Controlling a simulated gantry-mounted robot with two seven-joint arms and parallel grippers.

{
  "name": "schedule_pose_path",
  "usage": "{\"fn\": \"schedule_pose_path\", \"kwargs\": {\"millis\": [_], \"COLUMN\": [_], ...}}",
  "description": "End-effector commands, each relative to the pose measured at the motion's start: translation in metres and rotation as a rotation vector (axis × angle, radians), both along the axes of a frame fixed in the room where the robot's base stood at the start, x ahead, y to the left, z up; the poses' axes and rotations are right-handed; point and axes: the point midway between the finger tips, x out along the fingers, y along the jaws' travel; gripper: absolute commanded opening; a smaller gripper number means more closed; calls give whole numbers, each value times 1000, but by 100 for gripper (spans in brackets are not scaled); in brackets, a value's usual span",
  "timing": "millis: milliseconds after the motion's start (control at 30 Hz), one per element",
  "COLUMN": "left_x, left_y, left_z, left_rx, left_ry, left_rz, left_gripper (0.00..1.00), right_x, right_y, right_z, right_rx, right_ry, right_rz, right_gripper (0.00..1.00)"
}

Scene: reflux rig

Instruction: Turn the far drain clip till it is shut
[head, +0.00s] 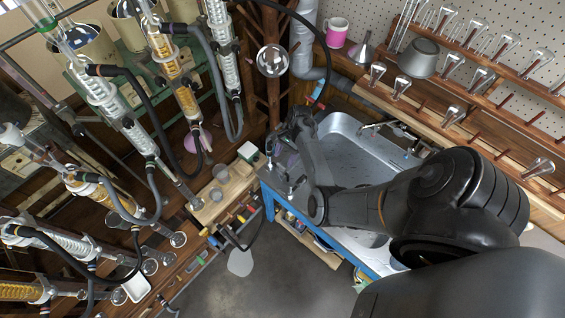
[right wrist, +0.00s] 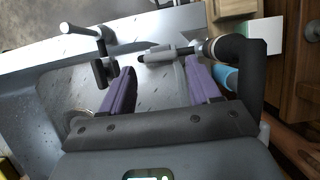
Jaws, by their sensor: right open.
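My right gripper (head: 288,158) is at the left end of the sink, its fingers partly hidden by my own wrist in the head view. Just beyond the fingertips is a grey cylindrical fitting (right wrist: 178,51) with a dark tip, in line with a thick black hose. Left of it stands a metal T-shaped handle (right wrist: 98,55) on a dark block. I cannot tell which of these is the far drain clip, or whether it is shut. My left gripper is not in view.
The steel sink (head: 345,130) has a tap (head: 385,126) at its back. Glass condensers (head: 178,75) with dark hoses fill the left. A wooden board (head: 225,190) holds small items beside the sink. The pegboard racks (head: 480,75) hold glassware. Open floor (head: 265,265) lies in front.

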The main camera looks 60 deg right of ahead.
Motion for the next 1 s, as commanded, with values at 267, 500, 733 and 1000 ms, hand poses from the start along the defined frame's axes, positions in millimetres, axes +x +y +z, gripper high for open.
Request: {"fn": "schedule_pose_path", "kwargs": {"millis": [267,500,733,1000], "left_x": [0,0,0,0], "left_y": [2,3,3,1], "left_z": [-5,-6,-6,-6], "left_rx": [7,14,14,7], "left_ry": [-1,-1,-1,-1], "left_rz": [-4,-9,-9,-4], "left_gripper": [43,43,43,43], "right_x": [3,4,4,4], "right_y": [12,15,15,15], "right_z": [-30,-37,-36,-36], "right_rx": [0,-1,-1,-1], "right_ry": [1,-1,0,0], "right_rz": [0,1,1,1], "right_gripper": [62,62,57,21]}}
